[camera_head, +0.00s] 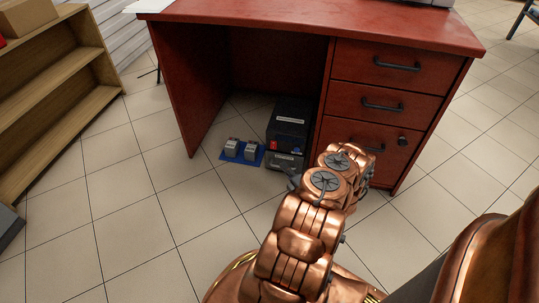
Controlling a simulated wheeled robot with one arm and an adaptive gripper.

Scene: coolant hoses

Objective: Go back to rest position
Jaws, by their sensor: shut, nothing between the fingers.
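My copper arm rises from the bottom centre of the head view and is folded in front of the red desk (262,20). A small dark part that looks like my gripper (293,179) shows at the left edge of the arm. Most of it is hidden behind the arm links. It is shut and holds nothing that I can see. It appears just in front of the dark unit under the desk, and I cannot tell the distance between them.
Under the desk stand a dark box-like unit (291,117) and a blue mat (227,155) bearing two small grey items. The desk's drawers (390,105) are closed. A wooden shelf (60,80) stands at left. The tiled floor (140,215) at left is clear.

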